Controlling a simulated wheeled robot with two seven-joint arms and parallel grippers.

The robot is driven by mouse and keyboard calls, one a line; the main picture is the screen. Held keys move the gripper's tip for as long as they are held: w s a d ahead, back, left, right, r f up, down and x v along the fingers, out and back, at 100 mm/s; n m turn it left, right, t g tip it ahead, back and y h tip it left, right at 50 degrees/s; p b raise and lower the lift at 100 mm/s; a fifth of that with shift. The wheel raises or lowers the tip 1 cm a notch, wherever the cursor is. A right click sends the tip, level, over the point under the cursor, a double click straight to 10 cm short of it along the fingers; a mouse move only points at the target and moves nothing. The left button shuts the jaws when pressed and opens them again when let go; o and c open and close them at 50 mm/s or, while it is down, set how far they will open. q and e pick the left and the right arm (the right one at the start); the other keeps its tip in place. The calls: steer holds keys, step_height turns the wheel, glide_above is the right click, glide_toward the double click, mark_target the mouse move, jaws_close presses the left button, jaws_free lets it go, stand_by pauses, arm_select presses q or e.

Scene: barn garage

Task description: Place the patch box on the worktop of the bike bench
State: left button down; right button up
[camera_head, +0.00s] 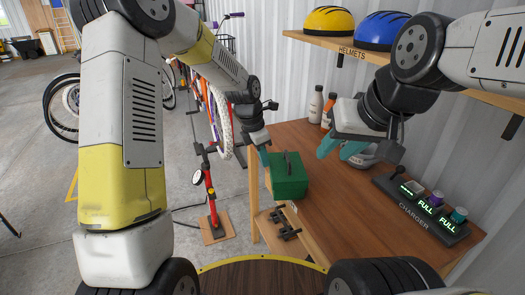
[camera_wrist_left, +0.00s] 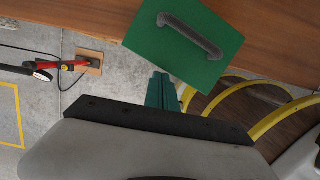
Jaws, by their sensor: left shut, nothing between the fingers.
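The green patch box (camera_head: 289,187), with a dark handle on top, is upright at the left edge of the wooden worktop (camera_head: 345,213) of the bike bench. In the left wrist view the box (camera_wrist_left: 165,45) overlaps the worktop's edge; I cannot tell how much of it overhangs. My left gripper (camera_head: 264,156) is shut and empty, just beside the box's far left side. Its teal fingers also show in the left wrist view (camera_wrist_left: 160,91), close to the box and apart from the handle. My right gripper (camera_head: 339,149) is open and empty above the back of the worktop.
A charger (camera_head: 421,205) with several lit slots stands at the worktop's right. Bottles (camera_head: 315,105) stand at the back, below a helmet shelf (camera_head: 345,46). A lower shelf (camera_head: 280,228) holds dark tools. A red floor pump (camera_head: 209,185) stands left of the bench. The worktop's middle is clear.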

mark_target(299, 157)
arm_select(q)
steer(key=w+d, duration=0.1)
steer(key=d, duration=0.3)
steer(key=w+d, duration=0.2)
steer(key=d, duration=0.2)
steer(key=w+d, duration=0.2)
steer(key=d, duration=0.2)
steer(key=shift+d, duration=0.15)
